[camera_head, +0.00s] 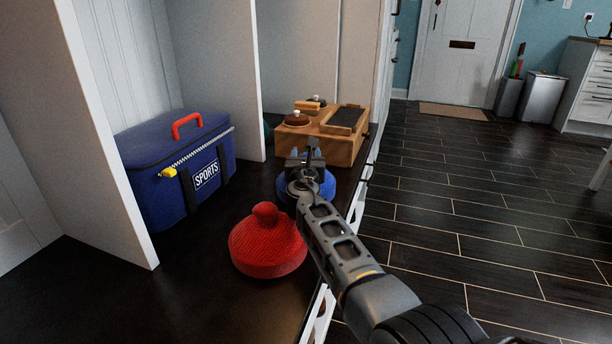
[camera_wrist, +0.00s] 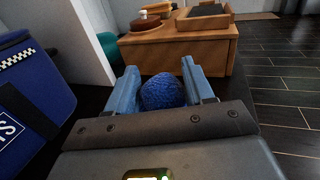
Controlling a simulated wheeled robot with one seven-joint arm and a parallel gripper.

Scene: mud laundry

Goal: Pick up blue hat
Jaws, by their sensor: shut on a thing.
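The blue hat (camera_head: 327,186) sits on the dark bench top, partly hidden behind my gripper (camera_head: 305,162) in the head view. In the wrist view its knitted blue pompom or crown (camera_wrist: 163,92) lies between the two light-blue fingers of my gripper (camera_wrist: 160,90). The fingers are shut on it, one on each side. The lower part of the hat is hidden by the gripper body in the wrist view. I cannot tell whether the hat is lifted off the bench.
A red knitted hat (camera_head: 267,243) lies in front of the blue one. A blue sports bag (camera_head: 175,165) stands left beside a white divider (camera_head: 222,75). A wooden box (camera_head: 330,148) with shoe-care items is just behind. Open dark floor (camera_head: 450,210) lies right.

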